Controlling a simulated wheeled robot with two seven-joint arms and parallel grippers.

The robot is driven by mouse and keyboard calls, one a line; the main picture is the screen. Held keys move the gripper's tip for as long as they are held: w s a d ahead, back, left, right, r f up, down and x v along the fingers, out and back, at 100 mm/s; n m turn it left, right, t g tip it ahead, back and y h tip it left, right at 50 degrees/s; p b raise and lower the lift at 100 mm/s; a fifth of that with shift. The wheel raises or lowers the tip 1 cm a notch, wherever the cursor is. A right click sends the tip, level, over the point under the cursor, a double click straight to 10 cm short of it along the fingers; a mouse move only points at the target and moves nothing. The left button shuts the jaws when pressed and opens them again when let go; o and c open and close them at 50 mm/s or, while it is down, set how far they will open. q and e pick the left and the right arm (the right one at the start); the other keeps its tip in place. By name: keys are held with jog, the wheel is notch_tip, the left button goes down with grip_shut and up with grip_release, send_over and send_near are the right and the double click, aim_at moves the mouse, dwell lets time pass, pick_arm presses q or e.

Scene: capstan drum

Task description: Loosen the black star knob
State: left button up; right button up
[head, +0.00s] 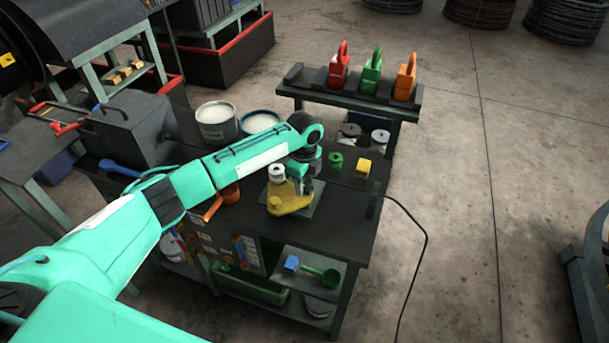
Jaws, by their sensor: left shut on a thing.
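A yellow fixture (290,198) with a pale round top (277,172) stands on a grey plate (312,208) on the dark workbench. My left arm reaches in from the left and bends down at the wrist. My left gripper (304,182) points down at the right rear side of the yellow fixture. It is shut on a small dark part there, apparently the black star knob, which the fingers and wrist mostly hide. I cannot make out the knob's shape or how far it is turned. My right gripper is not in view.
A green ring-shaped part (336,161) and a yellow block (363,168) lie right of the gripper. Two pale-filled buckets (217,131) stand behind my arm. Red, green and orange padlock-like items (372,80) sit on a rear rack. A cable (425,250) runs down the bench's right side to the floor.

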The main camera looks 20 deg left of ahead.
pick_arm(q)
jog(key=n+p, duration=0.2)
jog(key=n, duration=0.1)
jog(key=n+p, duration=0.1)
jog(key=shift+r+n, duration=0.3)
jog(key=n+p, duration=0.1)
jog(key=n, duration=0.1)
jog(key=shift+s+f+n, duration=0.1)
jog(key=shift+n, duration=0.3)
jog(key=n, duration=0.2)
jog(key=shift+f+n, duration=0.1)
jog(key=shift+n, duration=0.2)
jog(key=n, duration=0.3)
jog(key=shift+s+d+n, duration=0.1)
jog(key=shift+n, duration=0.3)
jog(key=n, duration=0.3)
jog(key=shift+d, duration=0.1)
jog(key=shift+n, duration=1.7)
jog(key=o, duration=1)
jog(key=shift+s, duration=0.1)
